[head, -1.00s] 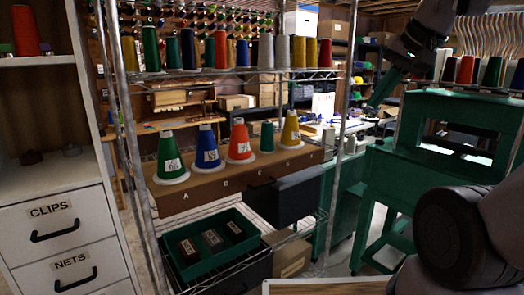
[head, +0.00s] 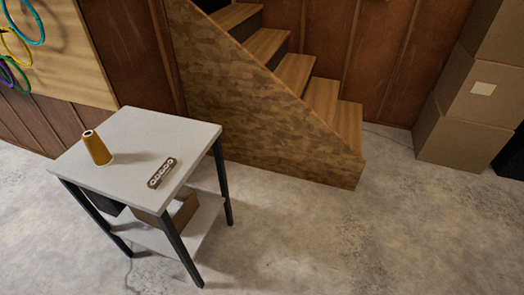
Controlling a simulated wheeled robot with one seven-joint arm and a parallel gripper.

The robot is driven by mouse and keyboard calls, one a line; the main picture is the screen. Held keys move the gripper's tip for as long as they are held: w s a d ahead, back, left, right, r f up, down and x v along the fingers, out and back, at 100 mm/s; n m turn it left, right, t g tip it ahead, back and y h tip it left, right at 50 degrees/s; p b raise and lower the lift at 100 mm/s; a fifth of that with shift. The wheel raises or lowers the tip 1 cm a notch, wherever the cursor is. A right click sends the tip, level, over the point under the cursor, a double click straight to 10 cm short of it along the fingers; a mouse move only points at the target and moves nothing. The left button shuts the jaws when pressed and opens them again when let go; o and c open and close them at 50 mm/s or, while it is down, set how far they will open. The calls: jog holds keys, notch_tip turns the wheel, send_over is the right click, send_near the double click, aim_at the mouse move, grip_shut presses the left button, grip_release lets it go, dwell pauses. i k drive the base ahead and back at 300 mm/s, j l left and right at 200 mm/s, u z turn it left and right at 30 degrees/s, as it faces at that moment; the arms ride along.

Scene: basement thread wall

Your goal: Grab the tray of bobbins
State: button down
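A small dark brown tray of bobbins (head: 162,173) lies on the top of a small light-grey table (head: 140,135), near its front right edge. A row of several pale round bobbins shows in it. A yellow-orange cone of thread (head: 97,148) stands on the same tabletop, to the left of the tray and apart from it. My gripper is not in view.
The table has dark legs and a lower shelf with a cardboard box (head: 178,214). Wooden stairs (head: 290,75) rise behind it. Cardboard boxes (head: 475,95) are stacked at the right. Concrete floor (head: 350,240) is clear in front and right. Coloured rings (head: 18,45) hang on a board at upper left.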

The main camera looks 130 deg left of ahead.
aim_at(158, 178)
jog(key=u, duration=5.05)
jog(key=i+l+u, duration=0.35)
jog(key=l, duration=0.3)
jog(key=i+l+u, duration=0.2)
jog(key=l, duration=0.15)
jog(key=k+j, duration=0.05)
jog(key=k, duration=0.05)
